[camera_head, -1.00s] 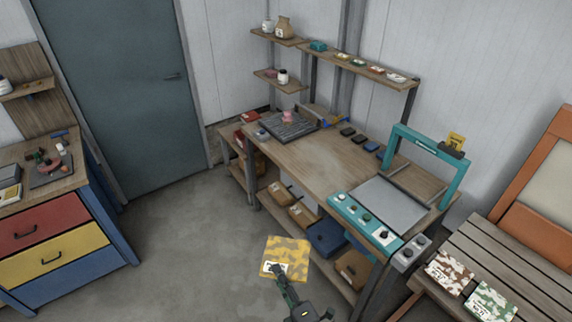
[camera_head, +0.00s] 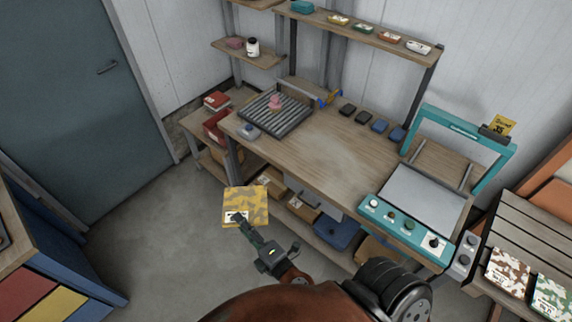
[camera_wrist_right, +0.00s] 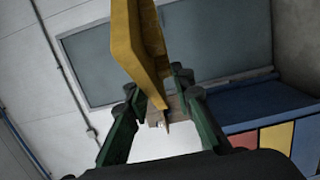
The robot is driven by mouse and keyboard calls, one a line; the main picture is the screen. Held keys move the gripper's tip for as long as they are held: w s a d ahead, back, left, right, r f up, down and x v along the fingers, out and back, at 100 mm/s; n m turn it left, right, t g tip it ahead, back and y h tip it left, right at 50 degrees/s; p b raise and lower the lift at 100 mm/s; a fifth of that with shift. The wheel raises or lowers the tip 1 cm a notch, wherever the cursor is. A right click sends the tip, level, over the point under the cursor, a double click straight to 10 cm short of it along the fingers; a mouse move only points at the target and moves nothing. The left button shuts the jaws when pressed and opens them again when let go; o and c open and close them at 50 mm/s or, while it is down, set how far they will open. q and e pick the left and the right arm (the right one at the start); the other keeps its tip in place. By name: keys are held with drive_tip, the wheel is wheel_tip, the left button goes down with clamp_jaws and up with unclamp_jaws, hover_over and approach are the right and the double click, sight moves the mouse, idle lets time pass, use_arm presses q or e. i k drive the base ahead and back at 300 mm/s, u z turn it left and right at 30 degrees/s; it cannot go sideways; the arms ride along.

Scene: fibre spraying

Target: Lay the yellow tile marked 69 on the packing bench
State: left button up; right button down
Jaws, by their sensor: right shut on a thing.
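The yellow camouflage tile (camera_head: 247,204) hangs in the air in front of the packing bench in the head view. A white label shows on it, but its number is too small to read. My right gripper (camera_head: 240,222) is shut on the tile's near edge. In the right wrist view the tile (camera_wrist_right: 138,50) stands up between the green fingers (camera_wrist_right: 153,110). The packing bench (camera_head: 318,158) has a wooden top with a bare middle. My left gripper is not in view.
Several small dark items line the back. Brown (camera_head: 508,270) and green camouflage tiles lie on a slatted bench at right.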

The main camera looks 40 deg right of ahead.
sight(329, 162)
drive_tip(key=i, duration=2.75)
drive_tip(key=z, duration=3.95)
